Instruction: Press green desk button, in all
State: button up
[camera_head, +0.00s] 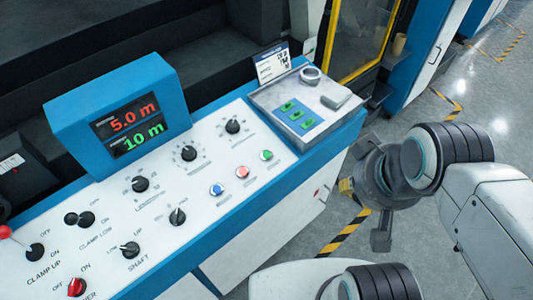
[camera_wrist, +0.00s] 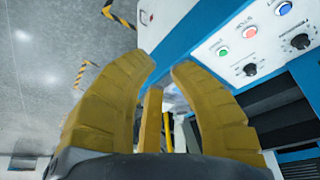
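The green desk button (camera_head: 266,155) is a small round button on the white desk panel, at the right end of a row with a red button (camera_head: 242,171) and a blue button (camera_head: 217,190). In the wrist view the green button (camera_wrist: 222,52) shows right of the fingers, with the red (camera_wrist: 250,31) and blue (camera_wrist: 283,8) beyond. My gripper (camera_wrist: 163,66) has yellow fingers, curved inward, with a gap between their tips and nothing seen between them. In the head view my gripper (camera_head: 347,187) is right of the desk's edge, apart from the button; its fingers are mostly hidden.
The desk (camera_head: 190,262) carries several black knobs, a red-handled lever (camera_head: 5,232) and a blue display box (camera_head: 75,125) reading 5.0 m and 10 m. A grey box (camera_head: 335,118) with green switches stands behind the buttons. Open floor (camera_head: 440,100) lies right of the desk.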

grip_shut()
jog(key=shift+c, duration=1.2)
grip_release()
